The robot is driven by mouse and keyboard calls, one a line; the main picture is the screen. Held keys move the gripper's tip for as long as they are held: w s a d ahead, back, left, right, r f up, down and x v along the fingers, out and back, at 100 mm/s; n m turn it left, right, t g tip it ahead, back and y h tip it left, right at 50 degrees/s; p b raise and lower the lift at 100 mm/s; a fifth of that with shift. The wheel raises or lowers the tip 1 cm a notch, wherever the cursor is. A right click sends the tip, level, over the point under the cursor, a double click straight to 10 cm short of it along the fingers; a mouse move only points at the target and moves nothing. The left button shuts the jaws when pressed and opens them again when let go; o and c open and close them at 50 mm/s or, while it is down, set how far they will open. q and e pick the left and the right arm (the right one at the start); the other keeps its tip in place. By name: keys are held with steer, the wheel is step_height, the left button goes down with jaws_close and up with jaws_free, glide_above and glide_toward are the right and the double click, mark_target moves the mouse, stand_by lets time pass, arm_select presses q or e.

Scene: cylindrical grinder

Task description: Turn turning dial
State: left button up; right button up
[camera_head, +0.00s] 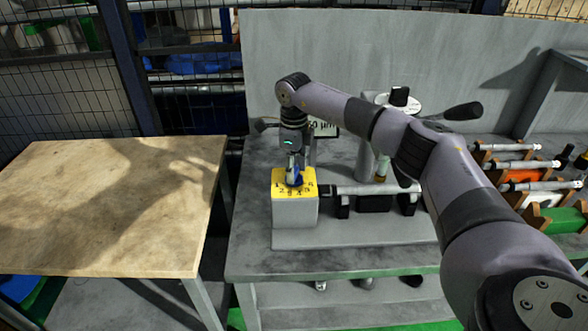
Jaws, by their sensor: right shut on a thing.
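The turning dial (297,181) is a small blue knob on top of a block with a yellow numbered face (281,190). The block stands on a grey machine base on the metal bench. My right gripper (294,174) points down over the yellow face from above, shut on the dial. The gripper and its fingers hide most of the dial, so its pointing direction cannot be told. Several numbers show along the front of the yellow face. My left gripper is not in view.
A horizontal shaft (362,189) and an upright post with a black-handled lever (461,111) stand right of the block. Measuring tools (509,148) lie in wooden racks at the right. A bare wooden table (105,215) stands at the left. A grey panel (360,50) rises behind the bench.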

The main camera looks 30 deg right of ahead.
steer(key=shift+r+n, duration=0.1)
steer(key=shift+n, duration=0.5)
steer(key=o, duration=1.2)
steer(key=shift+c, duration=0.2)
step_height(320, 180, up, 12)
